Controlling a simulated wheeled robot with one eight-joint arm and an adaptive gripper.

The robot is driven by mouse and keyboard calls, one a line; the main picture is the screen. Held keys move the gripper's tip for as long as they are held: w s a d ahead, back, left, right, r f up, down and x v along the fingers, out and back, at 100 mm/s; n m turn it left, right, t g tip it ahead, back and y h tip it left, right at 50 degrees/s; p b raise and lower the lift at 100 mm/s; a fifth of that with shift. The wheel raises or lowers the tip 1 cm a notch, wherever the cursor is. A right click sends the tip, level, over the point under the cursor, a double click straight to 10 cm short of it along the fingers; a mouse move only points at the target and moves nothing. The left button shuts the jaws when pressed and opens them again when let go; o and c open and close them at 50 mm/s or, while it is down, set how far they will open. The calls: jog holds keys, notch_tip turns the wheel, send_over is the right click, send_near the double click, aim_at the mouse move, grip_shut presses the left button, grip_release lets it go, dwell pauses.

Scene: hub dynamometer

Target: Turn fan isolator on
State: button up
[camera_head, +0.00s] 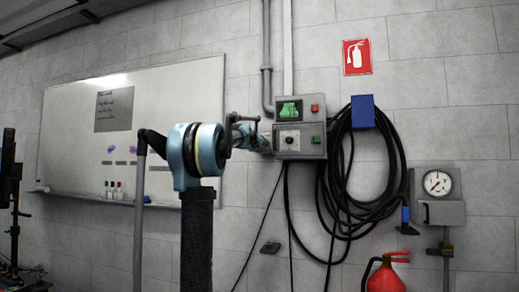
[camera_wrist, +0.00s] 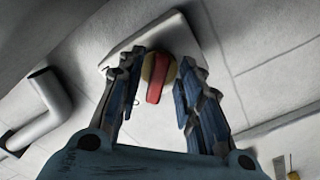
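The fan isolator (camera_wrist: 122,52) shows in the wrist view as a pale box on the wall, with a yellow disc and a red handle (camera_wrist: 156,80). My gripper (camera_wrist: 161,68) is open, with one dark blue finger on each side of the red handle. The handle runs lengthwise between the fingers. A small gap shows on the left side; I cannot tell whether the right finger touches. In the head view my arm reaches toward the wall left of the grey control box, and I cannot make out the isolator there.
A whiteboard (camera_head: 70,140) hangs left. A pale pipe (camera_wrist: 45,105) runs beside the isolator.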

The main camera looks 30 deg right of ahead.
jog(key=shift+c, duration=0.3)
grip_shut()
jog(key=shift+m, duration=0.4)
jog(key=m, duration=1.7)
dwell(0.4)
